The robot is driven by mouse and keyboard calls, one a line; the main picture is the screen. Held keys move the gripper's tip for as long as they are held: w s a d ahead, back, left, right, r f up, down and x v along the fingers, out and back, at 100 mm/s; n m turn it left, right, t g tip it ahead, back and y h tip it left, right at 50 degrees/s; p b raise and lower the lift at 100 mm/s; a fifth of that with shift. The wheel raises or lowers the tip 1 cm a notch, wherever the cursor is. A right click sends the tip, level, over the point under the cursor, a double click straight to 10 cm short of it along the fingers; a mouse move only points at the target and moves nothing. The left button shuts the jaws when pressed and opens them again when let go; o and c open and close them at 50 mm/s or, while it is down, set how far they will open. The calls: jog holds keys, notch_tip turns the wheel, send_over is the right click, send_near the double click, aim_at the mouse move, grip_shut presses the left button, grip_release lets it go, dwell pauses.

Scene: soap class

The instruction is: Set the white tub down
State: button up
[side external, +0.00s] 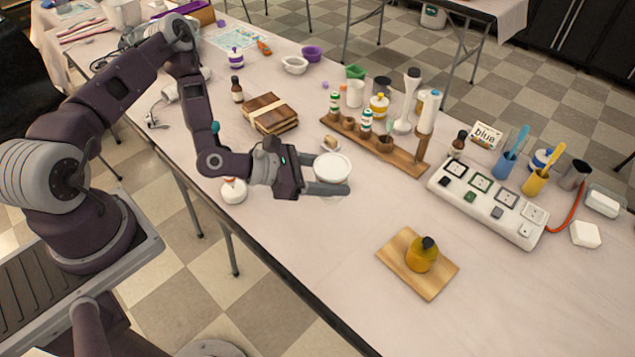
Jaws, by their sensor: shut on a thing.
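The white tub (332,168) is round with a pale top and is between the fingers of my gripper (328,178). My gripper is shut on it, with the fingers reaching to the right along its sides. The tub is at or a little above the table (330,255); I cannot tell whether its base touches, as the near finger hides its lower part.
A wooden rack (388,150) with bottles stands behind and right of the tub. A wooden board (400,281) with a yellow bottle (422,256) is at front right. A brown stack (270,112) lies behind my gripper. A white power strip (478,205) is further right.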

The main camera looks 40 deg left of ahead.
aim_at(332, 165)
notch_tip(332, 165, up, 6)
jog(key=shift+r, duration=0.1)
jog(key=w+a+f+n+t+y, duration=0.1)
jog(key=w+a+f+n+y, duration=0.3)
jog(key=a, duration=0.3)
jog(key=w+a+f+n+t+y, duration=0.1)
jog(key=w+a+f+n+y, duration=0.15)
jog(key=w+a, duration=0.4)
jog(key=w+a+r+n+g+y, duration=0.15)
jog(key=a+n+y, duration=0.3)
jog(key=a, duration=0.65)
jog(key=w+a+f+n+g+y, duration=0.15)
jog(key=a+n+y, duration=0.3)
jog(key=a, duration=0.55)
jog(key=s+a+r+n+g+y, duration=0.2)
jog(key=s+a+r+n+g, duration=0.1)
jog(key=s+a+n+g, duration=0.45)
jog(key=s+a+r+n+g+y, duration=0.2)
jog(key=s+a+r+n+g, duration=0.1)
jog(key=s+a+n+g, duration=0.5)
jog(key=shift+m+g+h, duration=0.25)
jog(key=shift+m+g, duration=0.05)
jog(key=shift+g, duration=0.35)
notch_tip(332, 165, down, 15)
jog(key=shift+r, duration=0.2)
